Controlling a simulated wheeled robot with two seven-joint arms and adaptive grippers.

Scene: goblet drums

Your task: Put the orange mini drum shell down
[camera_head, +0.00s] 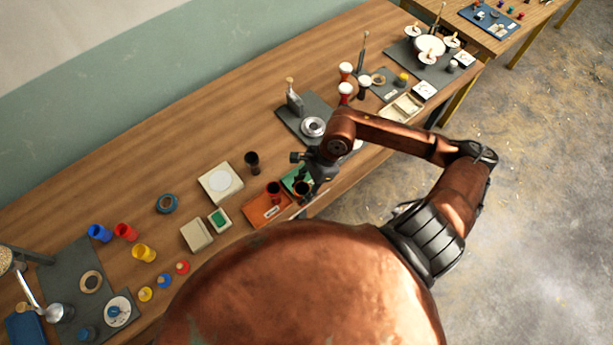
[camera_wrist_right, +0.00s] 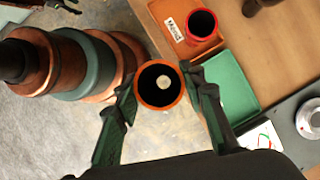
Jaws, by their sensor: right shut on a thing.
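My right gripper (camera_head: 312,178) is over the front edge of the long table. In the right wrist view my gripper (camera_wrist_right: 161,92) is shut on the orange mini drum shell (camera_wrist_right: 160,105), with one finger on each side. I look into the shell's dark open end, with a pale round spot inside. Beside it lie an orange tray (camera_wrist_right: 201,48) holding a red-rimmed dark shell (camera_wrist_right: 201,24) and a white label, and a green tray (camera_wrist_right: 228,84). The head view shows the orange tray (camera_head: 262,210) too. My left gripper is not in view.
In the head view a dark cup (camera_head: 252,160) and a white box with a round pad (camera_head: 221,182) stand behind the trays. A dark mat with a metal disc (camera_head: 312,127) lies to the right. Bare table (camera_head: 110,210) stretches along the back. Floor lies beyond the front edge.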

